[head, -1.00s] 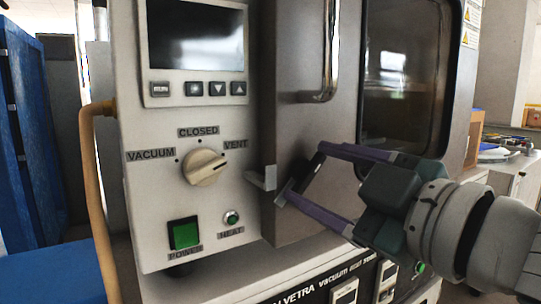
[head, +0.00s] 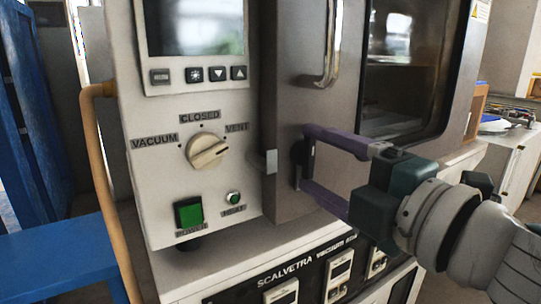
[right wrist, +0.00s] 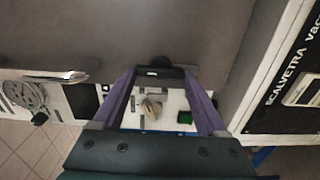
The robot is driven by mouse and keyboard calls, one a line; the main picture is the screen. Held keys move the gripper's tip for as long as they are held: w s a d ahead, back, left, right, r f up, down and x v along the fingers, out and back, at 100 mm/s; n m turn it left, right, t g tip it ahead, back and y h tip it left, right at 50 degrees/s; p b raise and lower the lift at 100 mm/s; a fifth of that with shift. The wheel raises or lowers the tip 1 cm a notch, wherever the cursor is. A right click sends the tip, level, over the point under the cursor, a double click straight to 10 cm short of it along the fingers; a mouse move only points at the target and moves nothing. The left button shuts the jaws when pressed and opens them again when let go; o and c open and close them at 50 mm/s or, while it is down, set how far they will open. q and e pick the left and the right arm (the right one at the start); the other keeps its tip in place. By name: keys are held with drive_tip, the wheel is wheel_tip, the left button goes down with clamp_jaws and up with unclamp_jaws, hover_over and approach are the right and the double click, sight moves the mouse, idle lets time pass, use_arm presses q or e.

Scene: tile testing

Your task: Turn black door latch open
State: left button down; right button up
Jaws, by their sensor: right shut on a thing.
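The black door latch (head: 299,153) sits low on the left part of the grey oven door (head: 290,95), below its chrome handle. My right gripper (head: 305,164) reaches in from the right. Its two purple fingers stand one above the other and are shut on the latch, partly covering it. In the right wrist view, the latch (right wrist: 160,71) lies between the two fingertips. A small metal catch (head: 270,162) shows at the door's left edge, just left of the latch. My left gripper is not in view.
The chrome handle (head: 329,50) rises above my right gripper. Left of the door is the control panel with a beige knob (head: 208,151) and a green power button (head: 188,212). A lower black panel (head: 300,275) lies below. A tan hose (head: 97,170) runs down the left side.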

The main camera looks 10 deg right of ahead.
idle(0.6)
drive_tip(key=o, duration=1.3)
drive_tip(key=v, duration=1)
drive_tip(key=shift+b, duration=0.4)
